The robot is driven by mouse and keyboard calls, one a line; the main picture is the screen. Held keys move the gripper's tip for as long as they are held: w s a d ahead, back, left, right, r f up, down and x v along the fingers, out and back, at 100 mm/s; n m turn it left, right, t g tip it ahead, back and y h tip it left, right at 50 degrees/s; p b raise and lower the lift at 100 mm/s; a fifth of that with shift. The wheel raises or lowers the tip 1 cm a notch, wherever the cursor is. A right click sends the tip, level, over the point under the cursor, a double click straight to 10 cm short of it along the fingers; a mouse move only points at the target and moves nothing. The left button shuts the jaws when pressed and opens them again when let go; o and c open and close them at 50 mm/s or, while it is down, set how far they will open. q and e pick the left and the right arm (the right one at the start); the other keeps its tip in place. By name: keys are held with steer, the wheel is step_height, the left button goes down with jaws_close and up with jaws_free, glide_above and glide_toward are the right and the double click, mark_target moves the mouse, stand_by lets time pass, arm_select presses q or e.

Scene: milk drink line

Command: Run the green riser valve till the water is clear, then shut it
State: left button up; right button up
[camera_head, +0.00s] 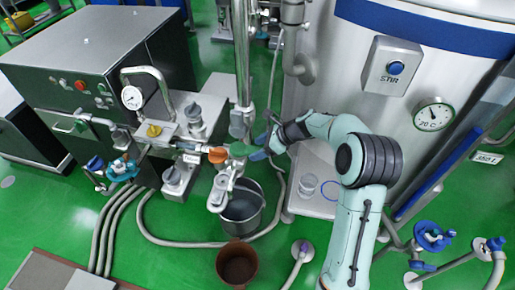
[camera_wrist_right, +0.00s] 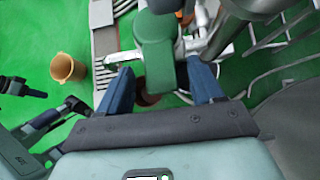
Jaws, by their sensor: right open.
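The green valve handle (camera_head: 241,149) sits on the riser pipework left of my right gripper. In the right wrist view the green handle (camera_wrist_right: 155,52) lies ahead of and between my fingertips. My right gripper (camera_head: 266,147) is open, its two blue fingers (camera_wrist_right: 162,84) spread on either side of the handle; I cannot tell whether they touch it. A grey bucket (camera_head: 256,226) stands on the floor below the outlet pipework. I see no clear stream of water, and the bucket's contents are not clear. My left gripper is not in view.
An orange handle (camera_head: 217,155) sits close left of the green one, and a yellow knob (camera_head: 153,130) further left. The steel tank (camera_head: 330,90) stands behind my right arm. A brown pot (camera_head: 237,266) and hoses (camera_head: 165,241) lie on the green floor.

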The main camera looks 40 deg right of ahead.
steer(key=shift+w+a+f, duration=0.2)
steer(key=shift+w+f, duration=0.1)
steer(key=shift+f, duration=0.05)
steer(key=shift+c, duration=0.3)
jaws_close()
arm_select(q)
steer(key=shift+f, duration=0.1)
arm_select(e)
steer(key=shift+s, duration=0.1)
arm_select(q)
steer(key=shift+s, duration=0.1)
arm_select(e)
steer(key=shift+s+a+m+t+h+b, duration=0.3)
steer(key=shift+m+h+b, duration=0.1)
steer(key=shift+m, duration=0.3)
steer(key=shift+s+a+f+m+h, duration=0.1)
steer(key=shift+s+a+m+h, duration=0.05)
steer(key=shift+a+m+h, duration=0.4)
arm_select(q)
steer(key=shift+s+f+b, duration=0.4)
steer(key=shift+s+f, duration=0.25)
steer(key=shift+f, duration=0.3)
arm_select(e)
steer(key=shift+s+a+m+t+h, duration=0.15)
steer(key=shift+a+m+t+h, duration=0.2)
steer(key=shift+m+h, duration=0.4)
steer(key=shift+s+a+m+t+h, duration=0.2)
steer(key=shift+a+m+h, duration=0.25)
steer(key=shift+m, duration=0.55)
steer(key=shift+f, duration=0.1)
